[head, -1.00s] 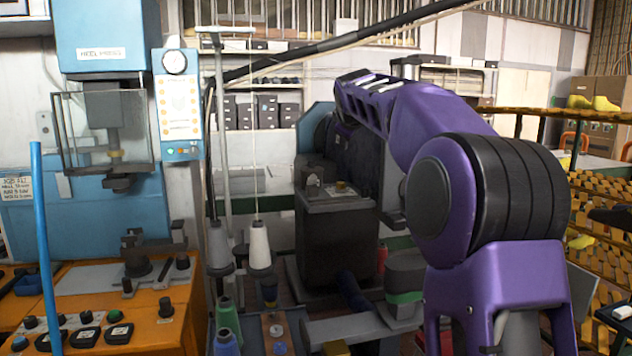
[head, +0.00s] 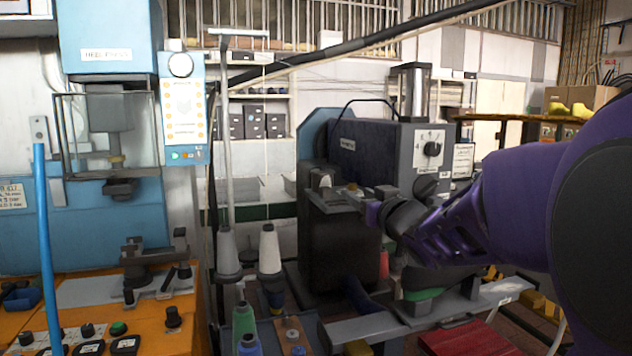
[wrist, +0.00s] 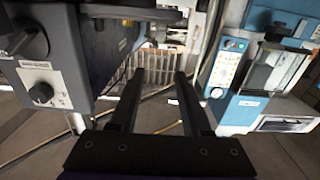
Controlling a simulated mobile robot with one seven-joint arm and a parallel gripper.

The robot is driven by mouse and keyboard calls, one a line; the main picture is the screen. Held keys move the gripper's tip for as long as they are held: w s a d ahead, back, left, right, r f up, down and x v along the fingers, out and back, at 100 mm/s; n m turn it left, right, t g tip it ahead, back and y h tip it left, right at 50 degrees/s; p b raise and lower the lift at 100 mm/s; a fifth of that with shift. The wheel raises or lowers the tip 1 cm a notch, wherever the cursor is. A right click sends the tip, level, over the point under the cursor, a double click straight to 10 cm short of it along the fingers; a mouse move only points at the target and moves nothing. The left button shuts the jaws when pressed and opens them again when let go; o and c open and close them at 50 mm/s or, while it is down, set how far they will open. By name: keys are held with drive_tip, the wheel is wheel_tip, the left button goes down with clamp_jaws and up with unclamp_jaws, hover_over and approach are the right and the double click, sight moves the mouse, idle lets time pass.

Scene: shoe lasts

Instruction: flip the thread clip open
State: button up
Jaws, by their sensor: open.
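My gripper (wrist: 159,76) is open in the wrist view, its two dark fingers apart with nothing between them. In the head view my purple arm reaches in from the right, its end in front of the dark machine (head: 335,250); I cannot make out the fingertips there. I cannot pick out the thread clip in either view. A thread stand (head: 226,130) rises left of the machine. A white thread cone (head: 269,250) and a grey cone (head: 228,258) stand at its foot, with a thin thread running up. My gripper appears apart from them.
The blue heel press (head: 110,40) and its orange control bench (head: 190,325) stand at left, with a blue upright bar (head: 46,250) in front. A dial (head: 432,149) is on the machine's side. Green (head: 243,322) and blue (head: 249,346) spools stand low in front.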

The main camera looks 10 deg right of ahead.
sight(327, 176)
drive_tip(key=w+a, duration=0.1)
drive_tip(key=w, duration=0.4)
drive_tip(key=w+a, duration=0.1)
drive_tip(key=w, duration=0.5)
drive_tip(key=w+a, duration=0.1)
drive_tip(key=w, duration=0.5)
drive_tip(key=shift+a, duration=0.2)
clamp_jaws()
